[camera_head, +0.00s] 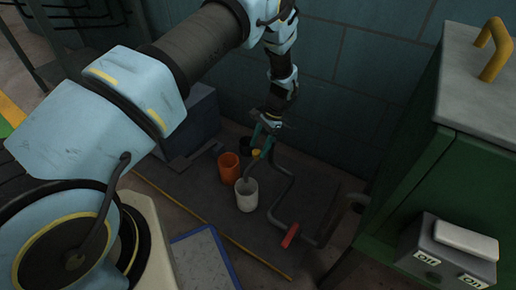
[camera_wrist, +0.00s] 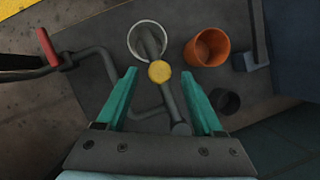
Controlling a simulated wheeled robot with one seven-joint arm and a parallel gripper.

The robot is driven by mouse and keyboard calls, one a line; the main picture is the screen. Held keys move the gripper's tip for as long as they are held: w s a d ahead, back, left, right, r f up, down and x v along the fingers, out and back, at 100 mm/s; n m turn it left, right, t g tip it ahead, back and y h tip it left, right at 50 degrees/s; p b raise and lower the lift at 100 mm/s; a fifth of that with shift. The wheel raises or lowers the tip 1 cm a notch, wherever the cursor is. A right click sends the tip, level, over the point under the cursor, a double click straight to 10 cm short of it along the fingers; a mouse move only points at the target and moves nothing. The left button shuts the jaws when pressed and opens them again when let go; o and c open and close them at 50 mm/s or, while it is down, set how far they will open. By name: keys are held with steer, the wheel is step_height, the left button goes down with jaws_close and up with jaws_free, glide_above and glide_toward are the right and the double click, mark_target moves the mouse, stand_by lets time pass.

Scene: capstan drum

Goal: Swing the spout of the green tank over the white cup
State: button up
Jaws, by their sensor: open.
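The green tank (camera_head: 451,190) stands at the right in the head view. Its grey pipe runs left to a spout (camera_head: 251,170) with a yellow knob (camera_head: 256,152). In the wrist view the spout (camera_wrist: 169,100) reaches from its pivot to the white cup (camera_wrist: 133,48), and its end overlaps the cup's mouth. The white cup (camera_head: 246,197) is upright in the head view, with the spout's end at its rim. My gripper (camera_head: 262,143) is above the spout. In the wrist view its teal fingers (camera_wrist: 158,72) are open, one on each side of the spout and yellow knob (camera_wrist: 159,72); no contact is clear.
An orange cup (camera_head: 229,168) stands behind the white cup, and a black cup (camera_wrist: 226,102) is near my right finger in the wrist view. A red valve handle (camera_head: 290,236) is on the pipe. A blue-edged board (camera_head: 203,262) lies front left. A wall (camera_head: 335,75) closes the back.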

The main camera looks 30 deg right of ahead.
steer(key=p+v, duration=0.1)
steer(key=v, duration=0.8)
steer(key=w+a+r+n+h, duration=0.2)
steer(key=w+a+r+n, duration=0.2)
steer(key=a+r, duration=0.5)
steer(key=w+a+r+n+h, duration=0.1)
steer(key=w+a+r+n, duration=0.25)
steer(key=a+r, duration=0.65)
steer(key=s+a+r+n+t+h, duration=0.1)
steer(key=s+a+r+n, duration=0.2)
steer(key=a, duration=0.4)
steer(key=s+a+r+n, duration=0.1)
steer(key=s+a+n, duration=0.2)
steer(key=s+a, duration=0.35)
steer(key=s+a+r+n+t+h, duration=0.1)
steer(key=s+a+r+n, duration=0.15)
steer(key=a, duration=0.65)
step_height(320, 180, up, 28)
steer(key=p, duration=2.8)
steer(key=shift+w+d+f, duration=0.25)
steer(key=shift+w+d, duration=0.05)
steer(key=shift+w, duration=0.15)
